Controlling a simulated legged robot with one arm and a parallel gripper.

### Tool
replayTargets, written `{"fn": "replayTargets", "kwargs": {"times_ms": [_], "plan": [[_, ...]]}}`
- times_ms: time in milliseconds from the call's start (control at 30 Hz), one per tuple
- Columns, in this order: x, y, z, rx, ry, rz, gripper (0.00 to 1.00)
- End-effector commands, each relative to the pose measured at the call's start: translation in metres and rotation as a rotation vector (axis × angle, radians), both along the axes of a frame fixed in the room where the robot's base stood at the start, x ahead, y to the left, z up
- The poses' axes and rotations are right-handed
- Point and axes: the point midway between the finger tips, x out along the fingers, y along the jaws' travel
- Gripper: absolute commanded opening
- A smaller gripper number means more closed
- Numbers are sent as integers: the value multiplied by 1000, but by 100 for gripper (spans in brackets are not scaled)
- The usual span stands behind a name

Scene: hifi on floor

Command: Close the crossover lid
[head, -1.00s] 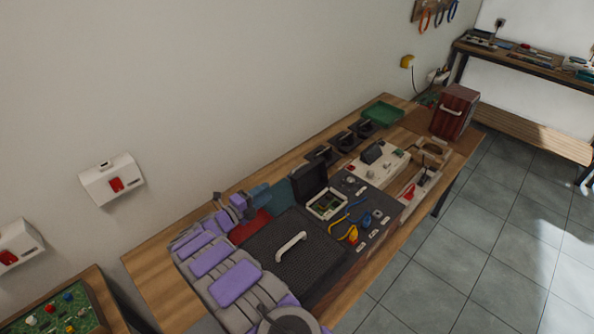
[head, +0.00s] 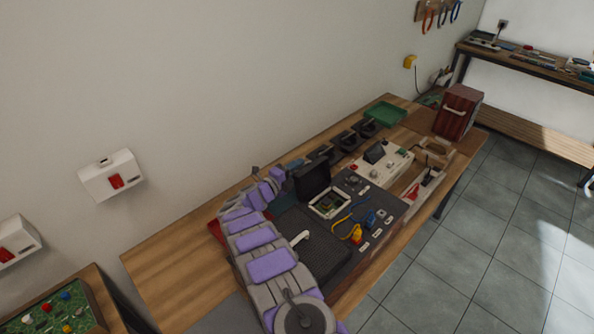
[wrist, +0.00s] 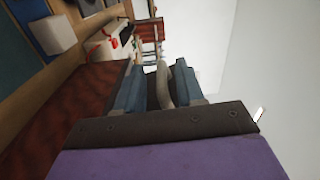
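The crossover box is a small white-rimmed case (head: 330,203) with a green circuit board inside, set in the dark panel. Its black lid (head: 313,178) stands open, raised at the back edge of the case. My gripper (head: 298,165) is behind and left of the raised lid in the head view, partly hidden among dark things; I cannot tell if it touches the lid. In the wrist view, my gripper's two blue-grey fingers (wrist: 160,88) are apart. A pale curved piece (wrist: 165,82) shows between them; I cannot tell what it is.
A white handle (head: 299,238) lies on the dark grille (head: 322,252), partly behind my arm. Yellow-handled pliers (head: 355,232) lie right of the case. A cream device (head: 385,165), a green tray (head: 384,114) and a reddish box (head: 458,112) stand farther along the bench.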

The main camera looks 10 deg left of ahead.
Motion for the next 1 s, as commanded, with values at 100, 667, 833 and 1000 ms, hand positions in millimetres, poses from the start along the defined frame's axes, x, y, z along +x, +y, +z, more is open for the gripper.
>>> {"fn": "replayTargets", "kwargs": {"times_ms": [100, 667, 833, 1000], "plan": [[1, -2, 0, 1, 1, 0, 38], [1, -1, -2, 0, 4, 1, 0], [1, -1, -4, -1, 7, 1, 0], [0, -1, -5, 0, 9, 0, 0]]}}
